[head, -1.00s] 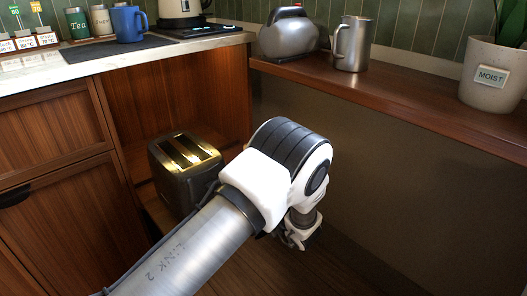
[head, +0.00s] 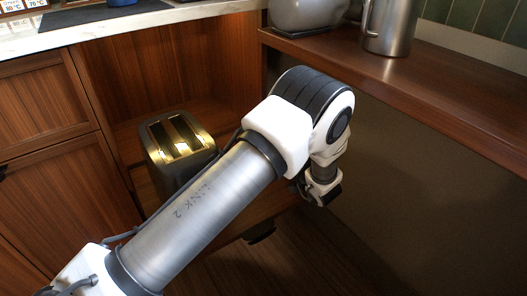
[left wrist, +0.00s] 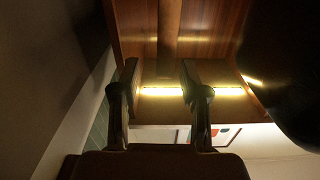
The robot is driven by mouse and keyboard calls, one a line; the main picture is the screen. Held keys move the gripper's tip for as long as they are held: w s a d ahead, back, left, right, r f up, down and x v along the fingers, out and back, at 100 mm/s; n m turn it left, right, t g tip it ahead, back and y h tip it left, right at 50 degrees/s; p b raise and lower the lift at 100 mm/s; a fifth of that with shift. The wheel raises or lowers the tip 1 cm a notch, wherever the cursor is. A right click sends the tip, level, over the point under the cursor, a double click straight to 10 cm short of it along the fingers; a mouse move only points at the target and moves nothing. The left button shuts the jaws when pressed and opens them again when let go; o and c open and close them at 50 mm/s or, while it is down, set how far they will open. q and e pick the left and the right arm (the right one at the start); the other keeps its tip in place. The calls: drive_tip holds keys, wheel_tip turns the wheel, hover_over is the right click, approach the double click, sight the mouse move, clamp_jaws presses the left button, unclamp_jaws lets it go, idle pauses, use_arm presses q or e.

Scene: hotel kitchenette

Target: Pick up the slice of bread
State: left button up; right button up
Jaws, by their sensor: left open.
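I cannot make out a slice of bread for certain in either view. A dark toaster (head: 178,150) with a gold-lit top and two long slots stands in the open cabinet bay; a small pale patch shows at its slots, and I cannot tell whether it is bread. My left arm reaches across the head view, right of and in front of the toaster, with its wrist end low beside the counter panel. In the left wrist view my left gripper (left wrist: 158,78) has its two dark fingers apart with nothing visible between them. My right gripper is not in view.
A wooden shelf (head: 440,85) runs along the right, holding a metal jug (head: 390,28) and a rounded silver appliance (head: 305,14). A pale countertop (head: 150,27) is at the upper left above wooden cabinets (head: 50,110). The floor at lower right looks clear.

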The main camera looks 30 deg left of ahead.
use_arm(q)
drive_tip(key=b+x, duration=0.1)
drive_tip(key=x, duration=0.3)
drive_tip(key=shift+s+a+b, duration=0.1)
drive_tip(key=shift+a+b, duration=0.05)
drive_tip(key=shift+b, duration=0.25)
drive_tip(key=shift+a+r, duration=0.1)
clamp_jaws()
